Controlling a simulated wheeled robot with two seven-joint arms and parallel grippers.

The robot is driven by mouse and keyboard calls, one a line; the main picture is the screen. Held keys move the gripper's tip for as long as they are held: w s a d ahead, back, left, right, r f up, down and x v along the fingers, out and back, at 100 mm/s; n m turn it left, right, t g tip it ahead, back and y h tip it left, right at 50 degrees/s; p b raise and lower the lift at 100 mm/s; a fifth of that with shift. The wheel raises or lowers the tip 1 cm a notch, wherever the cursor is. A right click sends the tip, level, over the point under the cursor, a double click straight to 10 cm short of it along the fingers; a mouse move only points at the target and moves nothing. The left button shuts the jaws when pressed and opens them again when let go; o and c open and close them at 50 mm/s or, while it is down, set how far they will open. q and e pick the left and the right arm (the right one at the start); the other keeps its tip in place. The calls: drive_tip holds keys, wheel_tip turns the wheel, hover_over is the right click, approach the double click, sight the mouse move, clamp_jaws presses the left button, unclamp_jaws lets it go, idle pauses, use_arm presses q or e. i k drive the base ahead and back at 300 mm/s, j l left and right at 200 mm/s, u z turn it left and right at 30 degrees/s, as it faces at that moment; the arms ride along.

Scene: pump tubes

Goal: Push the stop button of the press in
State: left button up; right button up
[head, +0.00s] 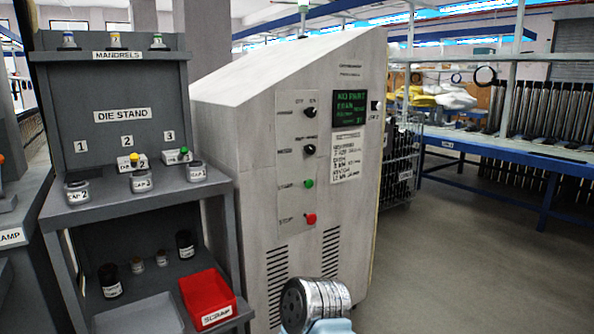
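The press is a tall pale grey cabinet (221,88) with a sloping top, standing in the middle of the view. Its stop button (310,218) is a red knob low on the front control strip, beside the word STOP. A green start button (308,183) sits just above it. I cannot tell whether the red button is pressed in. A round metal part with a dark end face shows at the bottom middle, below the stop button and apart from it; it looks like part of my arm. No gripper fingers show in this view.
Left of the press stands a grey die stand (122,114) with labelled caps and a red scrap bin (207,297). Black knobs and a lit green display (352,108) are higher on the press. A blue-framed rack (500,150) stands at the right, with clear floor before it.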

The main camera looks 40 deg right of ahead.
sight(311, 218)
drive_tip(key=z, duration=1.3)
